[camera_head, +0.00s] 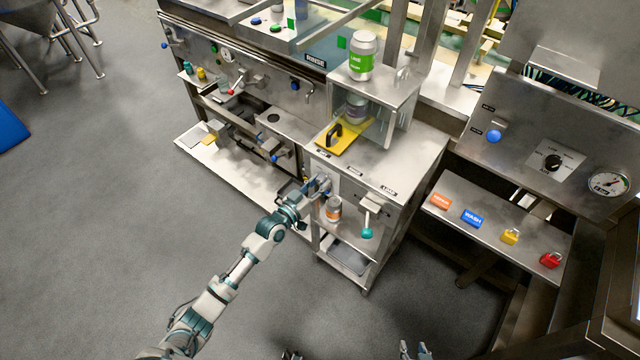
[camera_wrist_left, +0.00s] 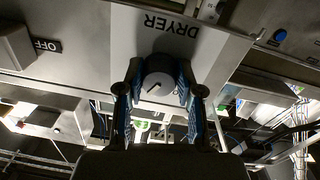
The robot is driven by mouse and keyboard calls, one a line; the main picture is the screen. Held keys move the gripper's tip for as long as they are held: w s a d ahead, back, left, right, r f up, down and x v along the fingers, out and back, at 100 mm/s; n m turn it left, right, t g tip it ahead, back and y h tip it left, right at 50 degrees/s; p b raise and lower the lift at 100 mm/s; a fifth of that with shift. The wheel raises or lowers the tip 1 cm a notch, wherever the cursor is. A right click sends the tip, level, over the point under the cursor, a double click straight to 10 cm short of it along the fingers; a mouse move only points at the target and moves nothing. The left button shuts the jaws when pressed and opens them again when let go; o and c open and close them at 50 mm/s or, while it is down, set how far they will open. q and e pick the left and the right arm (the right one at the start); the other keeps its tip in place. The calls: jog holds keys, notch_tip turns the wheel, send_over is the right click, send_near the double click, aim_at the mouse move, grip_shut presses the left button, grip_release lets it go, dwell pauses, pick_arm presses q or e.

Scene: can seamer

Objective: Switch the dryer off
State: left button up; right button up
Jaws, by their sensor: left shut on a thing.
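The dryer knob (camera_wrist_left: 159,84) is a round dark knob with a light face and a dark pointer line. It sits on a pale plate marked DRYER (camera_wrist_left: 172,25), which appears upside down in the left wrist view. My left gripper (camera_wrist_left: 155,92) is shut on the knob, with one blue-padded finger on each side. In the head view my left gripper (camera_head: 321,184) is at the front panel of the steel cabinet (camera_head: 400,160) and hides the knob. An OFF label (camera_wrist_left: 46,45) shows to the left in the wrist view. Part of my right gripper (camera_head: 415,350) shows at the bottom edge.
An orange-labelled can (camera_head: 333,208) stands on the cabinet shelf just below my left gripper. A teal-knobbed lever (camera_head: 367,232) hangs to its right. A green-labelled can (camera_head: 362,56) stands on the clear box above. The floor in front is clear.

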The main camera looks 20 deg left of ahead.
pick_arm(q)
jog(key=n, duration=0.2)
jog(key=shift+a+n, duration=0.1)
jog(key=shift+n, duration=0.2)
jog(key=n, duration=0.2)
jog(key=shift+n, duration=0.4)
jog(key=n, duration=0.6)
jog(key=shift+t+p, duration=0.3)
pick_arm(e)
jog(key=shift+s+d+f+g+h, duration=0.2)
jog(key=shift+s+g, duration=0.15)
jog(key=shift+s, duration=0.2)
jog(key=shift+s+d+f+g+h, duration=0.1)
jog(key=shift+s+f+g, duration=0.1)
jog(key=shift+s+g, duration=0.25)
pick_arm(q)
jog(key=shift+d+f, duration=0.1)
jog(key=shift+d, duration=0.1)
pick_arm(e)
jog(key=shift+s, duration=0.1)
pick_arm(q)
jog(key=o, duration=1.2)
jog(key=shift+a, duration=0.1)
jog(key=shift+c, duration=0.2)
pick_arm(e)
jog(key=shift+a, duration=0.15)
